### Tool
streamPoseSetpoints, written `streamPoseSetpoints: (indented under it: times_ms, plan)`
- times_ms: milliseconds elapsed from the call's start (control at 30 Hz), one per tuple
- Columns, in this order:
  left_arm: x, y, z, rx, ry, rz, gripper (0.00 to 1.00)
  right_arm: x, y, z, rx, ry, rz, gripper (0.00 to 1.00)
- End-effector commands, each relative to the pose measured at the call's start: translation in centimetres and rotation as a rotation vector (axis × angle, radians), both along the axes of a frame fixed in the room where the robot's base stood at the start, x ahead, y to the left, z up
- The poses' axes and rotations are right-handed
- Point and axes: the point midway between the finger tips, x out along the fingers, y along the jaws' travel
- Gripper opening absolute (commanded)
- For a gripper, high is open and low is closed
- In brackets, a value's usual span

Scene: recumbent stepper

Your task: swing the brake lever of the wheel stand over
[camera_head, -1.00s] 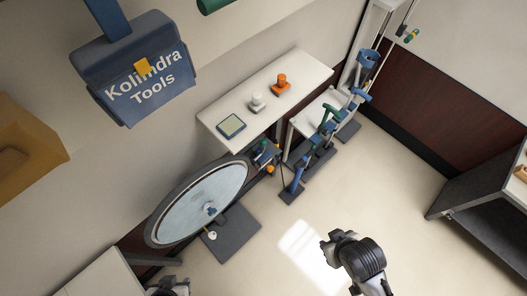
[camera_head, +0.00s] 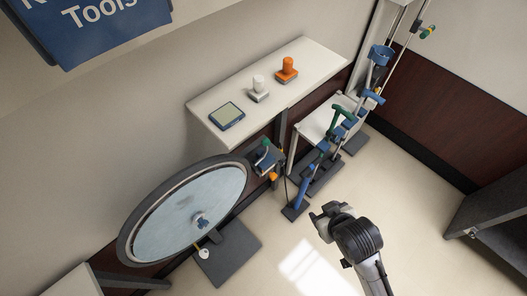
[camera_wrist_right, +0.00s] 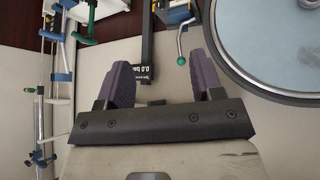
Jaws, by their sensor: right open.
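The wheel stand holds a large wheel with a pale blue disc (camera_head: 190,213) at the left of the head view; part of the wheel (camera_wrist_right: 270,35) fills the upper right of the right wrist view. A blue bracket (camera_head: 265,158) is beside the wheel's right edge. In the right wrist view a thin lever with a green ball end (camera_wrist_right: 181,60) hangs by that bracket (camera_wrist_right: 177,12), just beyond my right finger. My right gripper (camera_head: 322,221) is open and empty, right of the stand and apart from it. Its spread fingers (camera_wrist_right: 158,62) show in the wrist view. My left gripper is out of view.
A white wall shelf (camera_head: 317,58) carries an orange knob piece (camera_head: 287,70), a white one (camera_head: 259,88) and a small display (camera_head: 227,116). A rack with blue and green handles (camera_head: 343,127) stands right of the wheel. Open floor (camera_head: 395,180) lies right of it.

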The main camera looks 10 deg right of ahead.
Motion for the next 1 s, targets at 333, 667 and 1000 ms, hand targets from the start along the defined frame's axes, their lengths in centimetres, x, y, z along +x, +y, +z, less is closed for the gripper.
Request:
streamPoseSetpoints:
  times_ms: [333,667,1000]
  plan:
    - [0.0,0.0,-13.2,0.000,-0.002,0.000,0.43,10.1,0.3,-10.4,-0.049,-0.164,0.069,0.60]
    - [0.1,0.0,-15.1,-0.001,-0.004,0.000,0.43,19.2,3.1,-13.8,0.067,-0.541,0.214,0.60]
    - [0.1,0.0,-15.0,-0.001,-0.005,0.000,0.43,20.4,4.4,-9.6,0.175,-0.874,0.263,0.60]
